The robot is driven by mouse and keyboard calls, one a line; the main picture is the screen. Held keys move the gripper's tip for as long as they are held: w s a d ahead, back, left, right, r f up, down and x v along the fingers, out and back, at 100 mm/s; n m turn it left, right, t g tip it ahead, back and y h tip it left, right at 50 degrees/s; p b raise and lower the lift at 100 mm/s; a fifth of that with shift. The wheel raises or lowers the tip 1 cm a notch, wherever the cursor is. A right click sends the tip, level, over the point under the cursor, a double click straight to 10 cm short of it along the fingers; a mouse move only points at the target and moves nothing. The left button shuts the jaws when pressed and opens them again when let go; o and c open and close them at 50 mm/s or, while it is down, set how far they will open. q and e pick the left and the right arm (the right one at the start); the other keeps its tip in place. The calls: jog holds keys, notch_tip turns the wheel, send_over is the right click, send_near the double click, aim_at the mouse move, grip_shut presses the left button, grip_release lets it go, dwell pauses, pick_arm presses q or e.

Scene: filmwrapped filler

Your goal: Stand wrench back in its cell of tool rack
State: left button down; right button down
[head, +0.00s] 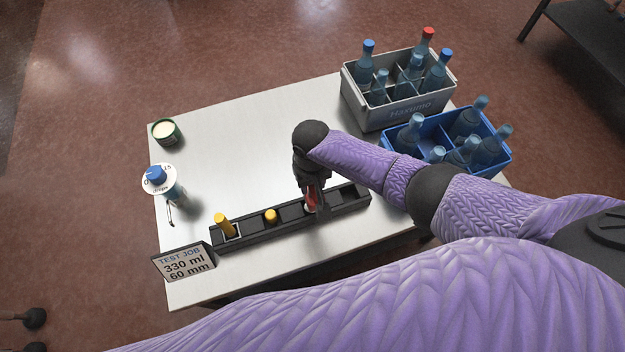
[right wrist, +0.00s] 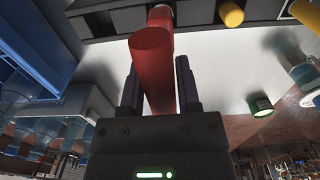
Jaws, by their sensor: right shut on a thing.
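The tool rack (head: 345,203) is a long black row of cells along the front of the white table. My right gripper (head: 313,200) points down over its right-hand half. It is shut on a red-handled tool (head: 309,203), which I take to be the wrench. In the right wrist view the red handle (right wrist: 152,55) runs between the fingers (right wrist: 159,82) towards the rack (right wrist: 100,17). The tool's lower end is hidden, so I cannot tell how deep it sits in a cell. My left gripper is not in view.
Two yellow handles (head: 225,224) (head: 271,215) stand in the rack to the left. Grey (head: 405,110) and blue (head: 400,140) bottle crates stand at right. The table's middle is clear.

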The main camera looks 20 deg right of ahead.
jog(key=shift+f, duration=0.35)
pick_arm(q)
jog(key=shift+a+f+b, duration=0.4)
pick_arm(e)
jog(key=shift+f, duration=0.2)
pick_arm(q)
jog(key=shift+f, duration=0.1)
pick_arm(e)
jog(key=shift+f, duration=0.1)
jog(key=shift+c, duration=1.7)
grip_release()
jog(key=shift+o, duration=0.5)
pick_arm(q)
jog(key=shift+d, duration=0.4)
pick_arm(e)
notch_tip(320, 180, up, 9)
jog(key=p, duration=0.5)
jog(key=shift+r, duration=0.55)
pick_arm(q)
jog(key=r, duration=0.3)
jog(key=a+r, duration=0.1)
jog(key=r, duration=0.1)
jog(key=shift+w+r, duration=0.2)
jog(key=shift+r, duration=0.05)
